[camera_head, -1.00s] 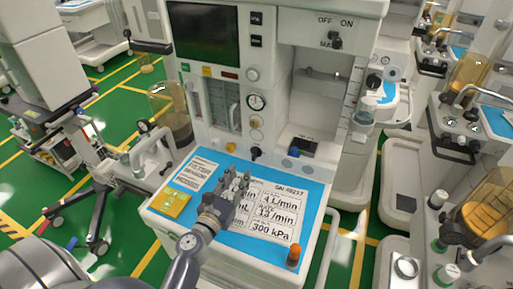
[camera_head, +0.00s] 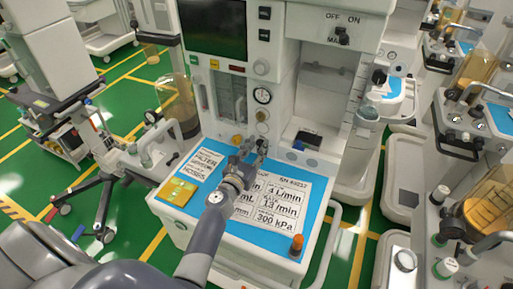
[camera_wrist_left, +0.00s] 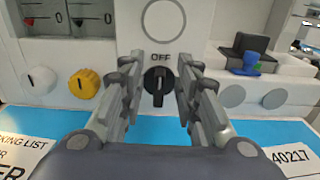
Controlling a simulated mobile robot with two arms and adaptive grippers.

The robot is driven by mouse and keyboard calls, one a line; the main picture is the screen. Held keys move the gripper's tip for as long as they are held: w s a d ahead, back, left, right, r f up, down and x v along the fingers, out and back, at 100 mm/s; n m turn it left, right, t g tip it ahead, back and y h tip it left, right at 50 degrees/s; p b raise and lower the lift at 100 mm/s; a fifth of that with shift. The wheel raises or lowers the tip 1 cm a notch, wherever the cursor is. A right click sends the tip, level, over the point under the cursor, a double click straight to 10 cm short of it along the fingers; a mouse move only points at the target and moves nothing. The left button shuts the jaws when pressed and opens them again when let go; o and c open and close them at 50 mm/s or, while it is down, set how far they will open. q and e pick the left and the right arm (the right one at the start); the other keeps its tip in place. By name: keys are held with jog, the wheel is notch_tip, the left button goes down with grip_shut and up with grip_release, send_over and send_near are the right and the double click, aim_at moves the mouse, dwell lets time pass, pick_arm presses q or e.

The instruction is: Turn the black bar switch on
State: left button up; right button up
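A black bar switch (camera_wrist_left: 158,84) sits on the cart's white front panel, under an "OFF" label, with its bar upright. In the head view my left gripper largely hides it. My left gripper (camera_head: 250,152) is just in front of that panel, above the blue worktop. In the left wrist view its fingers (camera_wrist_left: 158,92) are open, one on each side of the switch, with visible gaps. I cannot tell whether the tips reach past its face. My right gripper is not in view.
Another black switch (camera_head: 341,36), marked OFF and ON, sits higher on the cart. A yellow knob (camera_wrist_left: 85,84) and a white knob (camera_wrist_left: 39,80) lie left of the fingers. A yellow box (camera_head: 177,191) and an orange-topped bottle (camera_head: 296,245) stand on the blue worktop (camera_head: 315,190).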

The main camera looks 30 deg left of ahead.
pick_arm(q)
grip_shut()
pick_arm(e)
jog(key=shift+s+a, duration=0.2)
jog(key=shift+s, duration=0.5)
